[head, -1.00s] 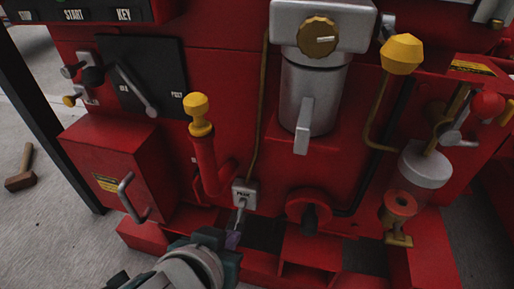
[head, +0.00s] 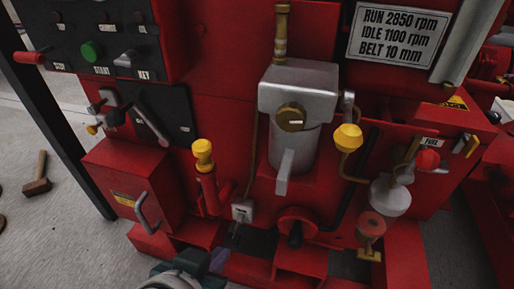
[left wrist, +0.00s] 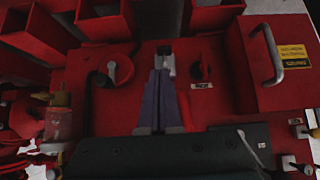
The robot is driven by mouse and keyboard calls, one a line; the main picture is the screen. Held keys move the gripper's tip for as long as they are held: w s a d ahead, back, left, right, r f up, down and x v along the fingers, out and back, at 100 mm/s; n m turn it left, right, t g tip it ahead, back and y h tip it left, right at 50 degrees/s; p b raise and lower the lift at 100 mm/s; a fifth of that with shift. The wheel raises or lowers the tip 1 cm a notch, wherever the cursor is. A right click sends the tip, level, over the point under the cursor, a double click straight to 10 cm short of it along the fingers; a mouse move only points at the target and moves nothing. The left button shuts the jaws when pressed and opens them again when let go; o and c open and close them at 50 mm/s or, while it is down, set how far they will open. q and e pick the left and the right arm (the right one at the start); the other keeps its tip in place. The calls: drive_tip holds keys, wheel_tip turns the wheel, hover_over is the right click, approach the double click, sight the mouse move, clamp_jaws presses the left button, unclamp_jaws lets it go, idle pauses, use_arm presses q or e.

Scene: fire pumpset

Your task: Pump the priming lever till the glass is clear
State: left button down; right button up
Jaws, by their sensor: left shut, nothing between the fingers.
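The priming lever (head: 236,229) is a small metal lever hanging from a pale labelled box (head: 242,210), low on the red pumpset. My left gripper (head: 218,260) is shut and empty, just below the lever in the head view. In the left wrist view its closed purple fingers (left wrist: 161,90) point at the lever's metal end (left wrist: 167,67); I cannot tell whether they touch. A clear glass with a reddish look (left wrist: 58,122) shows at the left of the wrist view; its contents are too dark to judge. My right gripper is out of view.
A red box with a bar handle (head: 145,210) stands left of the lever. A yellow-capped red pipe (head: 204,160) rises beside it. A round red fitting (head: 297,222) and a silver canister (head: 290,150) are to the right. A mallet (head: 38,180) lies on the floor.

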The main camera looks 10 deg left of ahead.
use_arm(q)
drive_tip(key=v, duration=0.1)
drive_tip(key=p+v, duration=0.1)
drive_tip(key=v, duration=0.1)
drive_tip(key=p+v, duration=0.1)
drive_tip(key=v, duration=0.1)
drive_tip(key=shift+s+a, duration=0.25)
drive_tip(key=shift+s, duration=0.2)
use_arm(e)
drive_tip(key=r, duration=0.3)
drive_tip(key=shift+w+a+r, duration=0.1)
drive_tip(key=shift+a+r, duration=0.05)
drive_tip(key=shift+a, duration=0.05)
